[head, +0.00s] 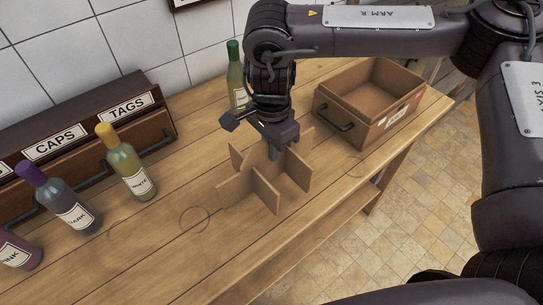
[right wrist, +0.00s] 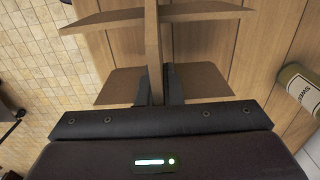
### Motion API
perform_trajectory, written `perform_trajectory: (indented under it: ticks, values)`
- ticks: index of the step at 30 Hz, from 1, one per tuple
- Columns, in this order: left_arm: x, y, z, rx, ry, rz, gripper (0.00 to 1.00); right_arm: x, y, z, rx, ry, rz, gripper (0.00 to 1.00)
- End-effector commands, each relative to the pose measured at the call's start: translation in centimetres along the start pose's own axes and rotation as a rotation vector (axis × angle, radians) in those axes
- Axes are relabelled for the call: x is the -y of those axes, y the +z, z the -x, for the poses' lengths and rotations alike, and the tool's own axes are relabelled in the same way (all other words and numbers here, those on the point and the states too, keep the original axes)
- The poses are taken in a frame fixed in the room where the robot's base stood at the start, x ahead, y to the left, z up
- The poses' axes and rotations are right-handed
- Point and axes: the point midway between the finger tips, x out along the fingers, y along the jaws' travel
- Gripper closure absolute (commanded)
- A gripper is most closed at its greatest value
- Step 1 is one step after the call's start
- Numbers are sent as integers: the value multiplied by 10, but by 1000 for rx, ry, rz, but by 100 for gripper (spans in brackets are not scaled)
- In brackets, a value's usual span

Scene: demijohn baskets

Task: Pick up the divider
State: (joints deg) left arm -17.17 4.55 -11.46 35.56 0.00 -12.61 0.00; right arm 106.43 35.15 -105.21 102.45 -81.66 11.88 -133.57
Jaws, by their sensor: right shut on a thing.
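The divider (head: 264,186) is a set of crossed brown cardboard panels in the head view, at the middle of the wooden table. My right gripper (head: 273,152) points down over its middle and is shut on one of its panels. In the right wrist view the divider (right wrist: 153,45) stands between the dark fingers (right wrist: 158,88), with cross panels spreading to both sides. I cannot tell whether its lower edges touch the table. My left gripper is not in view.
A green bottle (head: 235,75) stands behind my right gripper. Several bottles, one yellow-capped (head: 130,165), stand at left before a labelled drawer unit (head: 75,150). The table's front (head: 190,260) is clear.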

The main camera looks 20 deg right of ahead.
Motion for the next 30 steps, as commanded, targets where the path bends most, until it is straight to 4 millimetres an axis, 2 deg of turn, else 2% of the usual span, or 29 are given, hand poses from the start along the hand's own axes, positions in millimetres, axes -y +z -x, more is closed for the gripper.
perform_trajectory:
  ticks: [3, 9, 15, 21, 30]
  values:
    - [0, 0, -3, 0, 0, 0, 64, 2, 0, 33, -2, -10, 1, 100]
    - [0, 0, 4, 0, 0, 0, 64, 1, 0, 93, -5, -10, 0, 100]
    - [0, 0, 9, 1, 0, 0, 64, 1, 0, 140, -4, -6, 0, 100]
    - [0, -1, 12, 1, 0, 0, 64, 0, 0, 165, -2, -2, 0, 100]
    - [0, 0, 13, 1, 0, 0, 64, 0, 0, 170, 0, -1, 0, 100]
